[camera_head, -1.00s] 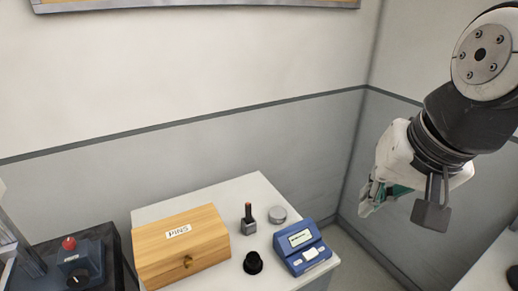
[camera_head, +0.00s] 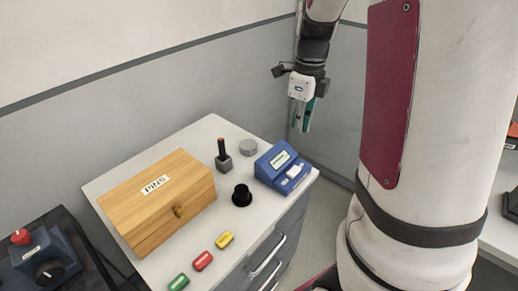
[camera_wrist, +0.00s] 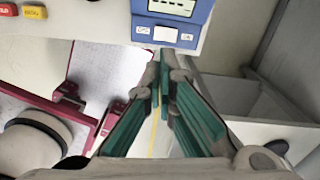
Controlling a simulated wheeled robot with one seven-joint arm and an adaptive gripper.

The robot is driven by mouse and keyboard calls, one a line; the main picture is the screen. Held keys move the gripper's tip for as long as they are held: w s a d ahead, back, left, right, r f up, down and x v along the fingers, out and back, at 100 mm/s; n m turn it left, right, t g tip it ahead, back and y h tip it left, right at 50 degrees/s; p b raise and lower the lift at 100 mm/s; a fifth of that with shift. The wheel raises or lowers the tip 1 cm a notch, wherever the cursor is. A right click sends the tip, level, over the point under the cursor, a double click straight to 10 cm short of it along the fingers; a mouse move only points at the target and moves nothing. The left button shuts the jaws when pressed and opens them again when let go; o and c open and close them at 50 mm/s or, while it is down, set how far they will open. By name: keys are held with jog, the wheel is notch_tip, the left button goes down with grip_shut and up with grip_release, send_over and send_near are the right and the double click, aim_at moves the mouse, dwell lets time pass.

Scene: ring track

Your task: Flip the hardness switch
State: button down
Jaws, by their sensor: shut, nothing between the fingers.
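A blue device (camera_head: 282,166) with a small display sits at the right end of the white cabinet top. A white switch plate (camera_head: 294,171) is on its sloped front; I cannot read which way it is set. In the wrist view the blue device (camera_wrist: 172,14) is at the top, with the white switch (camera_wrist: 165,34) between two small pale labels. My gripper (camera_head: 303,128) points down beyond the cabinet's right edge, to the right of and apart from the device. Its green-padded fingers (camera_wrist: 160,78) are shut and empty.
The cabinet top (camera_head: 215,128) also holds a wooden PINS box (camera_head: 160,205), a dark stamp-like item (camera_head: 223,158), a grey disc (camera_head: 248,147), a black knob (camera_head: 242,196) and coloured tags (camera_head: 203,260). A control box with a red button (camera_head: 21,237) stands left. A wall is behind.

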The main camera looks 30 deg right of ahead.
aim_at(292, 174)
jog(key=shift+w+d+f+m, duration=0.1)
jog(key=shift+w+f+m, duration=0.15)
jog(key=shift+f+m, duration=0.5)
notch_tip(292, 174, down, 14)
jog(key=shift+r+b, duration=0.1)
jog(key=shift+b, duration=0.65)
jog(key=shift+s+a+f, duration=0.2)
jog(key=shift+a+f, duration=0.05)
jog(key=shift+f, duration=0.3)
jog(key=shift+g, duration=0.3)
